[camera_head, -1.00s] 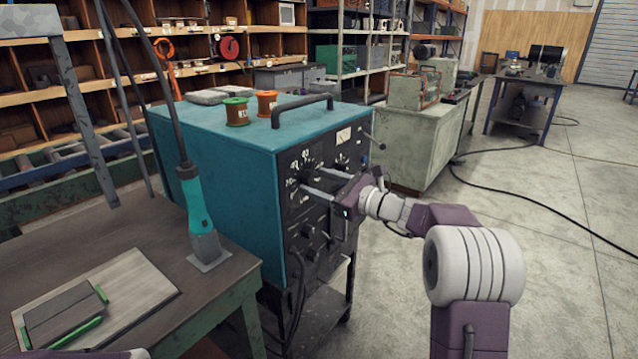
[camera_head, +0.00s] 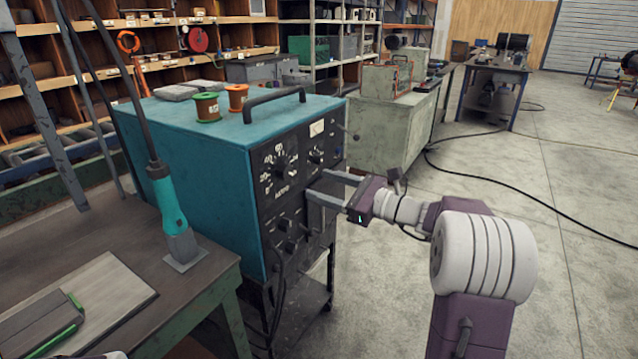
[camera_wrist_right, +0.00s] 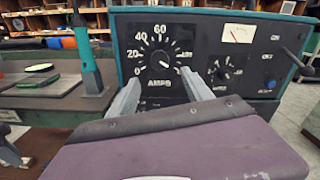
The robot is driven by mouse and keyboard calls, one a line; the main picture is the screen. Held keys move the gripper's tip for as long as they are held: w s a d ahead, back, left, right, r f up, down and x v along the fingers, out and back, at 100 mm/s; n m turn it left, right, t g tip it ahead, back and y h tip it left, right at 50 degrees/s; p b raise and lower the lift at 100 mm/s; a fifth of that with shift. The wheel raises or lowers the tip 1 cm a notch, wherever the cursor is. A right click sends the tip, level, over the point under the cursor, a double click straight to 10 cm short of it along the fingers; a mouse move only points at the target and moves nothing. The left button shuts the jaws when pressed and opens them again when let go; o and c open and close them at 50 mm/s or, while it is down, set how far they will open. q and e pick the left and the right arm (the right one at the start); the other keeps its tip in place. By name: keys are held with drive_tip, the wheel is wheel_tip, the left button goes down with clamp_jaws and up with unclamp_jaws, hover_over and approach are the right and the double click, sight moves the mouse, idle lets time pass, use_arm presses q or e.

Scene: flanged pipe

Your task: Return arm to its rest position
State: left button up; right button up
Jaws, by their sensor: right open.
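My right gripper (camera_head: 318,184) is open and empty, with its two grey fingers spread towards the front panel of the teal welding machine (camera_head: 185,142). In the head view the fingers are right of and a little below the large amps dial (camera_head: 280,165). In the right wrist view the dial (camera_wrist_right: 160,62) shows clearly above and between the fingertips (camera_wrist_right: 160,80), with nothing held. The fingers appear apart from the dial.
A workbench (camera_head: 120,240) with a teal-handled torch (camera_head: 170,205) on it and a board (camera_head: 105,285) stands at left. A grey-green cabinet (camera_head: 395,130) is behind. A black cable (camera_head: 500,185) crosses the floor. Open floor lies right of my right arm.

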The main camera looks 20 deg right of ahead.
drive_tip(key=s+a+f+n+g+y, duration=0.1)
drive_tip(key=s+a+n+g+y, duration=0.15)
drive_tip(key=a, duration=0.55)
drive_tip(key=s+a+f+n+g+y, duration=0.1)
drive_tip(key=s+a+n+g, duration=0.15)
drive_tip(key=a, duration=0.45)
drive_tip(key=s+a+f+n+g+h, duration=0.4)
drive_tip(key=s+a+f+g, duration=0.2)
drive_tip(key=s+f, duration=0.45)
drive_tip(key=s+d+f+n+g+h, duration=0.35)
drive_tip(key=s+f+n, duration=0.25)
drive_tip(key=s+f, duration=0.3)
drive_tip(key=d+f+n+t+h, duration=0.2)
drive_tip(key=d+f+n+h, duration=0.55)
drive_tip(key=d+n, duration=0.35)
wheel_tip(320, 180, up, 21)
drive_tip(key=p, duration=2.1)
drive_tip(key=shift+s+d+m+y, duration=0.3)
drive_tip(key=shift+s+d+y, duration=0.05)
